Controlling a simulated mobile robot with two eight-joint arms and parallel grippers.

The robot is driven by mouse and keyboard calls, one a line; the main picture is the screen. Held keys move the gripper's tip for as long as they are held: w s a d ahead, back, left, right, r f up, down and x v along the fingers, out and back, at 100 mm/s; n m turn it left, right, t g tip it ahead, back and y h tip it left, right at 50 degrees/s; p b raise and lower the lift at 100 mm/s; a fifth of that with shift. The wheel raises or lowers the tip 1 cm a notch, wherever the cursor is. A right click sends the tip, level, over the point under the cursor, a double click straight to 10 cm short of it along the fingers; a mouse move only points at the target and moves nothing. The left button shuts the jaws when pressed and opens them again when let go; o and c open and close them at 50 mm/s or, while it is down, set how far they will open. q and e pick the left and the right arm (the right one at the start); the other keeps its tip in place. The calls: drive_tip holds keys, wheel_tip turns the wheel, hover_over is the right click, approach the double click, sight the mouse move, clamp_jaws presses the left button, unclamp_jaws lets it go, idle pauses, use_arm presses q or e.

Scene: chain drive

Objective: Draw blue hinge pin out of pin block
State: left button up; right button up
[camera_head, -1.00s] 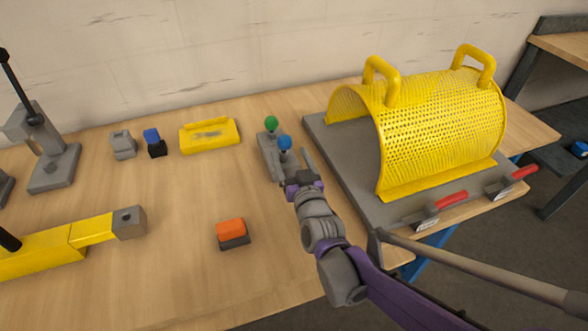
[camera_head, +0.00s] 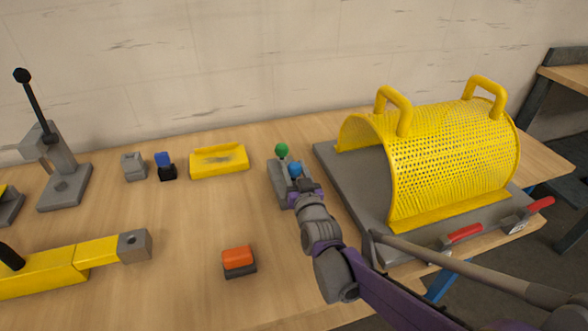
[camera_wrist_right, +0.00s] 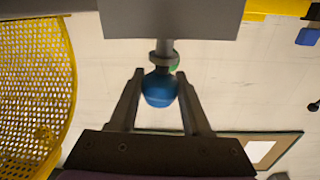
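The grey pin block (camera_head: 278,182) stands on the bench left of the guard's base. A green-knobbed pin (camera_head: 282,150) and the blue hinge pin (camera_head: 295,170) stand up from it, the blue one nearer to me. My right gripper (camera_head: 300,185) is at the blue knob and hides part of the block. In the right wrist view, the fingers (camera_wrist_right: 160,75) are spread on either side of the blue knob (camera_wrist_right: 160,88). Its collar and grey shank lead into the block (camera_wrist_right: 170,18). No firm grip on the knob shows. My left gripper is not in view.
A yellow mesh guard (camera_head: 450,155) on a grey base (camera_head: 350,190) stands close on the right, with red-handled clamps at its front. A yellow tray (camera_head: 218,161), small blocks and an orange-black block (camera_head: 238,262) lie left. Bare bench lies between them.

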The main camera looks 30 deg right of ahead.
clamp_jaws()
drive_tip(key=shift+r, duration=0.1)
drive_tip(key=shift+r+p, duration=3.45)
drive_tip(key=shift+r, duration=1.5)
drive_tip(key=shift+a, duration=0.1)
